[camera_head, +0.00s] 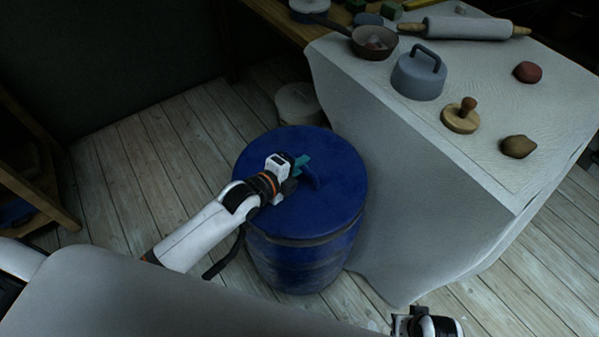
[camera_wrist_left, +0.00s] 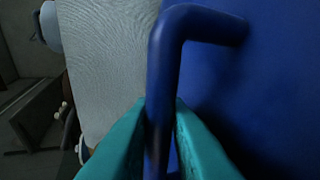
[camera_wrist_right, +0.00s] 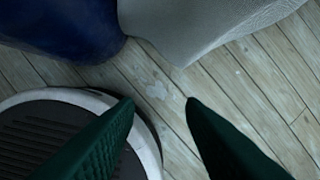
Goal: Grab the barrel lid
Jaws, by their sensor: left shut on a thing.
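The blue barrel (camera_head: 292,262) stands on the floor with its round blue lid (camera_head: 335,205) on top. The lid's blue bar handle (camera_head: 311,181) rises from its middle. My left gripper (camera_head: 300,165) reaches over the lid and is shut on this handle. In the left wrist view, the teal fingers (camera_wrist_left: 160,125) press on both sides of the handle (camera_wrist_left: 165,60), with the lid (camera_wrist_left: 260,80) behind it. My right gripper (camera_wrist_right: 160,103) is open and empty above the floor, with the barrel's side (camera_wrist_right: 60,25) at upper left in the right wrist view.
A cloth-covered table (camera_head: 400,190) stands close to the barrel's right. A pale container (camera_head: 298,104) stands behind the barrel. The floor at left is clear.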

